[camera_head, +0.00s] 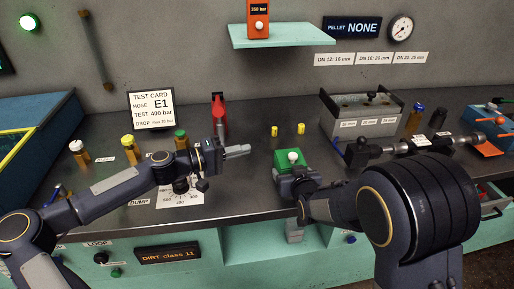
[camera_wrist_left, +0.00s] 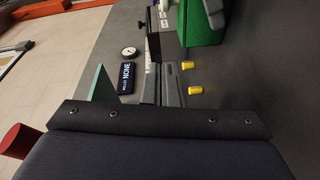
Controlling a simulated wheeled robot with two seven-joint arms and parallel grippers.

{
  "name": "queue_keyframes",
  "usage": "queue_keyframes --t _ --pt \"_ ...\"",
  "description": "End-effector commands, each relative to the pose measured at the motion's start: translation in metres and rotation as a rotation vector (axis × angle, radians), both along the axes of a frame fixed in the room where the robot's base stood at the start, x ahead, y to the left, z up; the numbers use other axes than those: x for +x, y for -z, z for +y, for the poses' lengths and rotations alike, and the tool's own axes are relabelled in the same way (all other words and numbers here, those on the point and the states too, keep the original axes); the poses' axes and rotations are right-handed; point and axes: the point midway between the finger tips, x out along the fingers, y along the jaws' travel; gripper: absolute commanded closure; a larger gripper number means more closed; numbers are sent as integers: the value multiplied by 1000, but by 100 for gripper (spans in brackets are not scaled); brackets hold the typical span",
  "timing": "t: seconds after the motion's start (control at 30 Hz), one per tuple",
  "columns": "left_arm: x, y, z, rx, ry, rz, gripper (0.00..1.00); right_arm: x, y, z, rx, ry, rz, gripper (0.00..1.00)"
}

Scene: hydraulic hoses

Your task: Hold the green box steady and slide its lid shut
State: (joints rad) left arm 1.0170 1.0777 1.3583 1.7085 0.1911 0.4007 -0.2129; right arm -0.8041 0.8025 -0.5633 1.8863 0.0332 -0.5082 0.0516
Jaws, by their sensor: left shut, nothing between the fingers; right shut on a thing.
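The green box (camera_head: 282,166) stands on the dark bench, right of centre in the head view, with a white round knob (camera_head: 294,157) on top. The left wrist view also shows the green box (camera_wrist_left: 203,28) at its top edge, partly cut off. My left gripper (camera_head: 243,150) is shut and empty, left of the box and apart from it. My right gripper (camera_head: 290,178) is shut at the front side of the box and seems to grip it. The right wrist hides the box's lower front. How far the lid is open cannot be told.
A grey labelled bin (camera_head: 362,128) is to the right. A red bottle-like thing (camera_head: 218,115) stands behind my left gripper. Several capped bottles (camera_head: 128,147) and a test card (camera_head: 152,109) are at left.

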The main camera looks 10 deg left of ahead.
Motion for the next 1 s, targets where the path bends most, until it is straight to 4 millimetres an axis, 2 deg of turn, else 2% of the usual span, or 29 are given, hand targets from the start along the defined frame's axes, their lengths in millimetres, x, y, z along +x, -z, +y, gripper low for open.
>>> queue_keyframes --t 0.13,0.4,0.43,0.6,0.87,1.0 --pt "-6 0 9 0 0 0 100 0 0 0 0 0 0 51" --pt "-6 -1 9 0 1 0 100 0 0 0 0 0 0 51" --pt "-6 -1 9 0 1 0 100 0 0 0 0 0 0 25" --pt "-6 -1 9 0 0 0 100 0 0 0 0 0 0 3" --pt "-6 0 9 0 0 0 100 0 0 0 0 0 0 2" --pt "-6 -1 9 0 0 0 100 -8 -4 -3 2 1 1 2"
